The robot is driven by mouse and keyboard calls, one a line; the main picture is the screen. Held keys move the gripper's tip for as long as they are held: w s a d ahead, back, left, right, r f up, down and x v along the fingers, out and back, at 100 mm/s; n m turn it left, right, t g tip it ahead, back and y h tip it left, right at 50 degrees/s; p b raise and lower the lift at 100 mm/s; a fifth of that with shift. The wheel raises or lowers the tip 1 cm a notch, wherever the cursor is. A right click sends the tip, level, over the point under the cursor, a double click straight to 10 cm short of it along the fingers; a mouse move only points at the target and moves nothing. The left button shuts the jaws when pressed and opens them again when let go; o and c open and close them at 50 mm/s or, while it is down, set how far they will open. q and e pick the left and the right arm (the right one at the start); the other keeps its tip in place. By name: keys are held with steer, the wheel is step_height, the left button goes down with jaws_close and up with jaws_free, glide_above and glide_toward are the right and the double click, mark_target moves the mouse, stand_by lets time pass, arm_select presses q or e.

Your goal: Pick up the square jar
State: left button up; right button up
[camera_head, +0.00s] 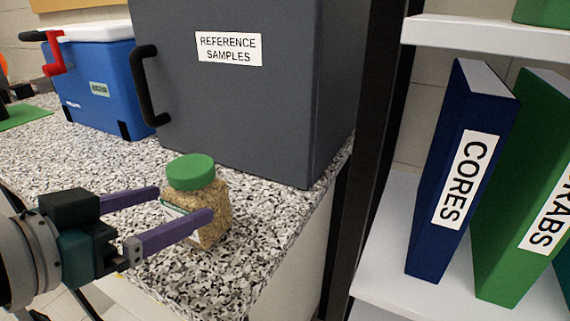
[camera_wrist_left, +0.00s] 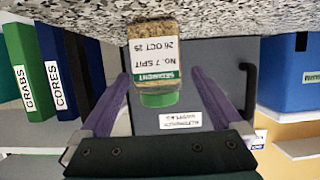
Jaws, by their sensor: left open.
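The square jar (camera_head: 213,205) has clear sides, a green lid and grainy tan contents. It stands upright on the speckled counter near its front edge. In the left wrist view the jar (camera_wrist_left: 154,50) appears upside down, its white label reading "SEDIMENT" facing the camera. My left gripper (camera_head: 185,203) is open, with purple fingers pointing at the jar. The nearer finger passes in front of the jar's lower left part; the other tip is at its left. In the left wrist view the jar shows between the two fingers, with gaps on both sides. My right gripper is not in view.
A grey "REFERENCE SAMPLES" cabinet (camera_head: 240,110) with a black handle stands close behind the jar. A shelf (camera_head: 390,250) with blue and green binders is at the right. The counter (camera_head: 80,165) left of the jar is clear.

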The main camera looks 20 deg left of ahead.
arm_select(q)
steer(key=x, duration=0.4)
steer(key=shift+w+d+r, duration=0.15)
steer(key=shift+w+d, duration=0.1)
steer(key=shift+w, duration=0.2)
jaws_close()
stand_by(0.5)
